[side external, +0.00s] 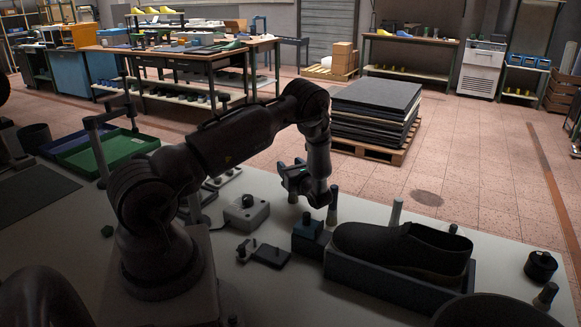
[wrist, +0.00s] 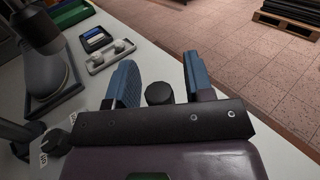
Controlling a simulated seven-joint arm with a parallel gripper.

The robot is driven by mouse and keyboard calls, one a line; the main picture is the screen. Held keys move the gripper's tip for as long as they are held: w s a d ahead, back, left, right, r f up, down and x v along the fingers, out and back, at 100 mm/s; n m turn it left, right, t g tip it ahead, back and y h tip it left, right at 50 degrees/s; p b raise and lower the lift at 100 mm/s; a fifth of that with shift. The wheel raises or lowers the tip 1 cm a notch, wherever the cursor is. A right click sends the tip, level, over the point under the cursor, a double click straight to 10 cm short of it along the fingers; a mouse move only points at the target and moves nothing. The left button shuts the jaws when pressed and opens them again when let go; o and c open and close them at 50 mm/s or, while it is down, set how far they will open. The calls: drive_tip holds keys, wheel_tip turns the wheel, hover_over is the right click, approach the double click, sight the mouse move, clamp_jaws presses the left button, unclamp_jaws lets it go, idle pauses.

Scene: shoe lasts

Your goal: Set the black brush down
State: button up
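My gripper (wrist: 160,80) shows in the wrist view with two blue fingers spread wide apart. A black round-topped thing (wrist: 160,93) shows between them, with a gap on each side; it may be the black brush, but I cannot tell for sure. In the side view my gripper (side external: 297,180) hangs above the pale bench, near its far edge. It is small and dark there, and I cannot make out a brush in it. How high the black thing sits relative to the fingertips is unclear.
A dark shoe (side external: 405,249) lies in a blue-grey tray (side external: 395,282) right of my gripper. A grey box with a black knob (side external: 246,212) and a black plate with knobs (side external: 264,254) stand nearby. Green and blue trays (side external: 125,147) are at the left.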

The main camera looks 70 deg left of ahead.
drive_tip(key=shift+r, duration=0.1)
drive_tip(key=shift+w+d, duration=0.1)
drive_tip(key=shift+d, duration=0.2)
drive_tip(key=d+r+n+g+h, duration=0.2)
drive_tip(key=d+r+n, duration=0.3)
drive_tip(key=r, duration=0.7)
drive_tip(key=s+d+r+n+t+h, duration=0.3)
drive_tip(key=s+d+r+h, duration=0.1)
drive_tip(key=d, duration=0.7)
drive_tip(key=s+d+r+n+t+h, duration=0.4)
drive_tip(key=d+r+h, duration=0.1)
drive_tip(key=d, duration=0.5)
drive_tip(key=s+d+r+n+t+h, duration=0.3)
drive_tip(key=s+d+r+n+h, duration=0.1)
drive_tip(key=d, duration=0.7)
drive_tip(key=r+h, duration=0.1)
drive_tip(key=h, duration=0.1)
drive_tip(key=shift+s+d+r+h, duration=0.25)
drive_tip(key=shift+d+h, duration=0.1)
drive_tip(key=shift+h, duration=0.05)
